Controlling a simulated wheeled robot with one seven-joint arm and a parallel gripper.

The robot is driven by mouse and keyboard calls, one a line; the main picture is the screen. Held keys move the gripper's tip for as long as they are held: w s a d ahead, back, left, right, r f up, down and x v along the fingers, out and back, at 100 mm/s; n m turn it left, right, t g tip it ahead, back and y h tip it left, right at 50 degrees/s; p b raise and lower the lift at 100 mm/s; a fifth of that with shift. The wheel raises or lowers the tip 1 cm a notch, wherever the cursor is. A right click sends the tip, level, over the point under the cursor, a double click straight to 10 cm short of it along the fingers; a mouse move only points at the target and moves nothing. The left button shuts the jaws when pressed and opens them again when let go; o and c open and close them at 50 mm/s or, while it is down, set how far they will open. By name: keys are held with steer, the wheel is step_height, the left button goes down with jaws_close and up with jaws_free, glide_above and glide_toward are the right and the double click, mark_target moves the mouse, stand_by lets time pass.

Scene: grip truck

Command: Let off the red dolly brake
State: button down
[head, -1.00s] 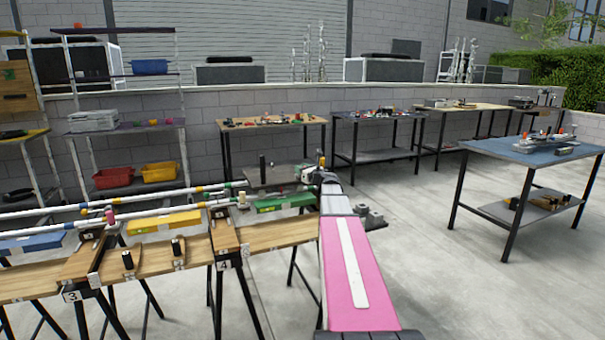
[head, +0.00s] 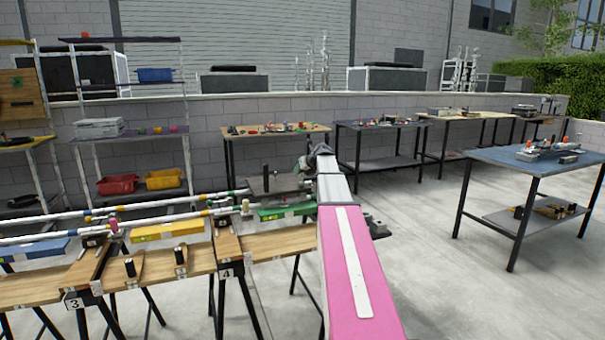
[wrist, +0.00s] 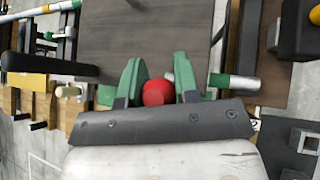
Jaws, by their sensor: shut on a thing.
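In the wrist view, my gripper (wrist: 157,85) has its two green fingers on either side of a red round knob (wrist: 156,93), shut on it. I cannot tell from the picture whether this knob is the dolly brake's handle. A dark flat platform (wrist: 140,40) lies just beyond the fingers. The dark platform also shows in the head view (head: 264,186), left of my arm's end. In the head view my arm hides the fingers and the red knob.
Wooden boards on trestles (head: 200,262) carry long white poles (head: 150,205), close on the left. A blue-topped table (head: 530,170) stands at the right. Other tables (head: 275,130) line the back wall. The floor between my arm and the blue table is mostly clear.

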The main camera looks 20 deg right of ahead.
steer(key=shift+w+g, duration=0.6)
steer(key=shift+g, duration=0.2)
steer(key=c, duration=0.9)
jaws_free()
steer(key=shift+o, duration=0.2)
steer(key=v, duration=1)
steer(key=shift+s+r, duration=0.25)
steer(key=shift+r, duration=0.05)
steer(key=shift+s, duration=0.1)
